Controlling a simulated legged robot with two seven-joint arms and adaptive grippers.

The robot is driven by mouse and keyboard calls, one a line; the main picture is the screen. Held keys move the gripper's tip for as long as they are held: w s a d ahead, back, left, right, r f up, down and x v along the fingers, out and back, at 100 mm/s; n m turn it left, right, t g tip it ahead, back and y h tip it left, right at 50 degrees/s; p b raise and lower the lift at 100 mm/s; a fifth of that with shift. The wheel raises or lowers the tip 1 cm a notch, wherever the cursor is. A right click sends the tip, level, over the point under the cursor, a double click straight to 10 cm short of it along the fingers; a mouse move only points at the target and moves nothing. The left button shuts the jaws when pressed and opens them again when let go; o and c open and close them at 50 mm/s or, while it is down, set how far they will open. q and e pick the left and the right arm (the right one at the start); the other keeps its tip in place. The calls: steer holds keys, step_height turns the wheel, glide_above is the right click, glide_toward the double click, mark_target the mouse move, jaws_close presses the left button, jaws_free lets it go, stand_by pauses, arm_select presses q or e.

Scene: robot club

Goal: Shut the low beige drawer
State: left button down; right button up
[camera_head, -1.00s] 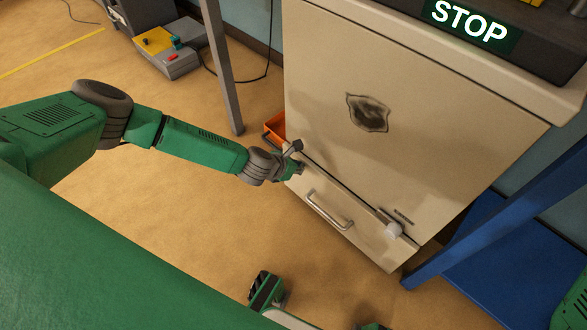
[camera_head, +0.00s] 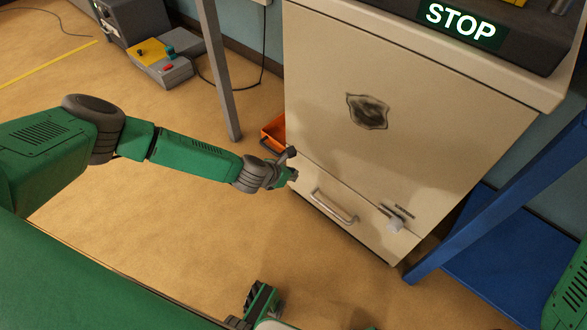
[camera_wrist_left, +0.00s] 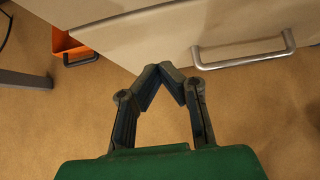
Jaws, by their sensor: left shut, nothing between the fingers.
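The low beige drawer (camera_head: 318,186) is at the bottom of a beige cabinet, with a metal bar handle (camera_head: 334,206) on its front. Its front looks close to flush with the cabinet face in the head view; I cannot tell if a small gap is left. My left gripper (camera_head: 293,174) is at the left end of the drawer front. In the left wrist view the drawer front (camera_wrist_left: 150,45) and handle (camera_wrist_left: 245,62) lie beyond the left gripper (camera_wrist_left: 165,72), whose fingertips meet with nothing between them. Contact with the drawer is unclear.
An orange bin (camera_head: 273,133) stands left of the cabinet, near a grey post (camera_head: 219,75). A blue frame (camera_head: 490,205) stands at right. The floor in front is clear.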

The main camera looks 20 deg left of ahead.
arm_select(q)
steer(key=p+v, duration=0.3)
steer(key=v, duration=0.5)
steer(key=shift+a+r, duration=0.2)
steer(key=shift+a, duration=0.05)
